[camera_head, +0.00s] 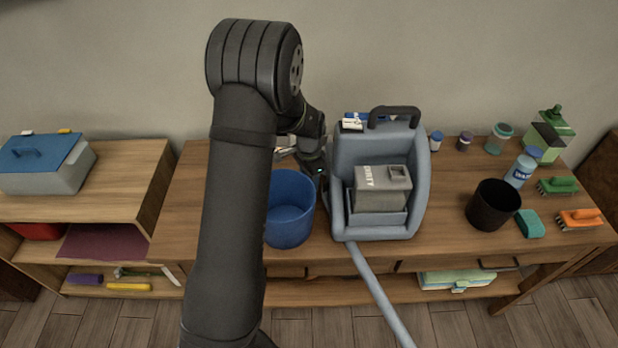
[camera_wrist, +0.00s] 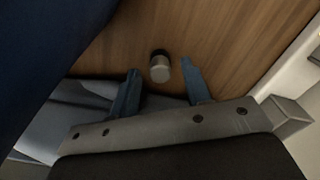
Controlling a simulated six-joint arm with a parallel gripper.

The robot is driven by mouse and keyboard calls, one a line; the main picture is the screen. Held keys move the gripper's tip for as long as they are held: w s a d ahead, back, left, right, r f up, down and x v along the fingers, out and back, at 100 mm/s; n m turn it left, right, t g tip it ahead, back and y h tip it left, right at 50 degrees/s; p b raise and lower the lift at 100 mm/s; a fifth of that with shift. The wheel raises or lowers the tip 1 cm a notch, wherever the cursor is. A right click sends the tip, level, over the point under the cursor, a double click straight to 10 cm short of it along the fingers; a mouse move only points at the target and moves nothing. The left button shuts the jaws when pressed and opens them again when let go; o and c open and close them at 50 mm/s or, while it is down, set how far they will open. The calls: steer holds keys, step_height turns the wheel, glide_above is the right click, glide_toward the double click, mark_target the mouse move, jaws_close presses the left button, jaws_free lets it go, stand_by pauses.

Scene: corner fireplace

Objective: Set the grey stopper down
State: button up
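The grey stopper (camera_wrist: 160,68) is a small cylinder with a dark end. In the wrist view it shows against the wooden tabletop (camera_wrist: 215,35), between and slightly beyond my two fingertips. My gripper (camera_wrist: 162,72) is open, with a visible gap on each side of the stopper; neither finger appears to touch it. In the head view my gripper (camera_head: 314,168) is low behind the blue bucket (camera_head: 290,208), beside the grey-blue machine (camera_head: 378,180). The stopper cannot be made out in the head view.
The bucket stands close on the left and the machine close on the right, leaving a narrow gap. A hose (camera_head: 378,290) hangs off the table front. A black cup (camera_head: 493,204), bottles and brushes stand at right. Some tabletop right of the machine is clear.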

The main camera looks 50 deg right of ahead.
step_height(320, 180, up, 12)
steer(key=shift+r, duration=0.2)
stand_by(0.4)
steer(key=shift+f, duration=0.1)
step_height(320, 180, down, 13)
steer(key=shift+r, duration=0.2)
step_height(320, 180, up, 3)
steer(key=shift+r, duration=0.7)
